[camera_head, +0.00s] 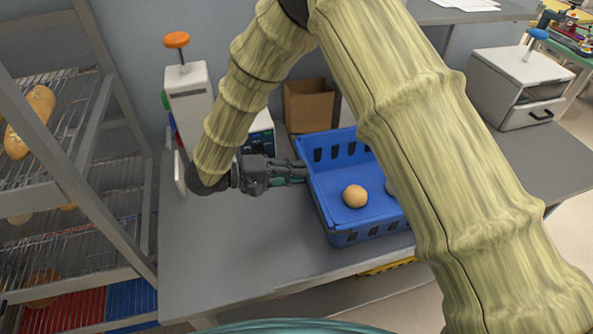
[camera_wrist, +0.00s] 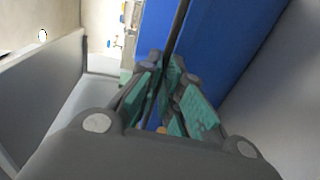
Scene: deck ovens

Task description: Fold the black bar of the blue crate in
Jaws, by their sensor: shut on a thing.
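The blue crate (camera_head: 365,237) stands on the grey table and holds a round bun (camera_head: 355,195); a second bun is partly hidden behind my arm. My gripper (camera_head: 304,172) is at the crate's left side, coming in from the left, with its fingertips at the rim. In the wrist view the crate's blue wall (camera_wrist: 225,45) fills the upper right. The thin black bar (camera_wrist: 179,27) runs up along it from between the green finger pads. My gripper (camera_wrist: 172,75) is shut on the bar. The grasped part is hidden by the fingers.
A cardboard box (camera_head: 308,105) stands behind the crate. A white device with an orange knob (camera_head: 176,40) is at the back left. A bread rack (camera_head: 85,200) is at the left. The table (camera_head: 230,255) is clear in front of my gripper.

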